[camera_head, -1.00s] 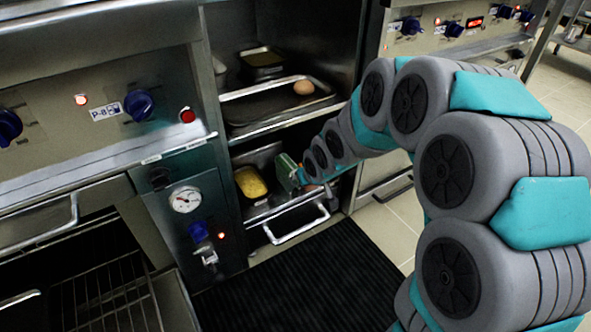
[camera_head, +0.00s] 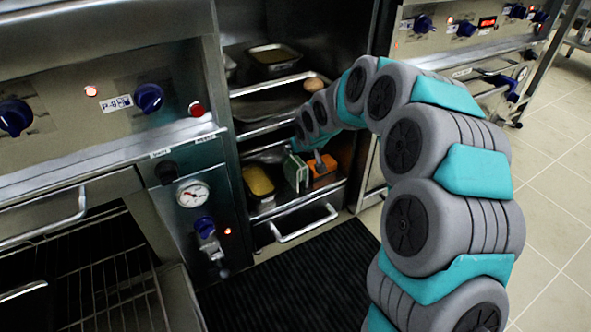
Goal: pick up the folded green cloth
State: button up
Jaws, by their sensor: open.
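The folded green cloth (camera_head: 295,171) appears as a small upright green shape with a pale edge, in the open lower drawer in the head view. It stands between a yellow-filled tin and an orange block. My gripper (camera_head: 313,162) is at the end of my arm, low over the drawer, just right of the cloth and by the orange block. It is small and partly hidden by my arm. It is open, with nothing seen held in it. I cannot tell whether a finger touches the cloth.
The yellow-filled tin (camera_head: 258,182) is close left of the cloth, and the orange block (camera_head: 323,171) close right. The drawer handle (camera_head: 305,224) juts out in front, above a black mat (camera_head: 300,275).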

aim_at(296, 161)
jog(key=x, duration=0.5)
jog(key=shift+f+b, duration=0.1)
jog(key=shift+b, duration=0.2)
grip_shut()
dwell(0.5)
